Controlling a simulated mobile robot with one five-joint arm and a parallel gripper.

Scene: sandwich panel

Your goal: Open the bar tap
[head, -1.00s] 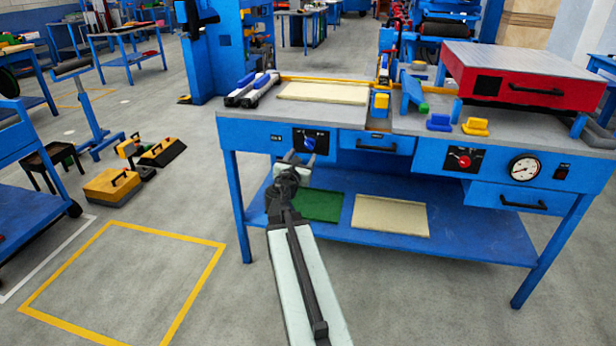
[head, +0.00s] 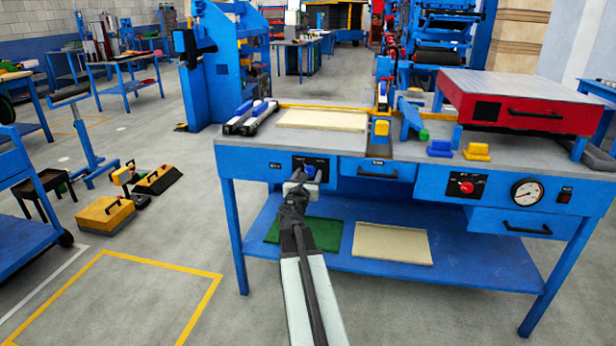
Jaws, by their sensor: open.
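A blue tap handle (head: 311,172) sits on a black plate (head: 322,161) at the left of the bench front. My gripper (head: 303,180) is right in front of it in the head view and hides much of the handle and the plate's lower part. My gripper is open; its fingers are small and I cannot tell whether they touch the handle or stand around it. A red knob (head: 466,187) on another black plate is further right on the bench front, away from my gripper.
The blue bench (head: 250,172) has drawers with black handles (head: 527,228), a pressure gauge (head: 527,192) and a lower shelf (head: 470,262) with a green sheet (head: 325,235) and a cream panel (head: 392,243). A yellow toolbox (head: 105,215) is on the floor at left. The floor before the bench is clear.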

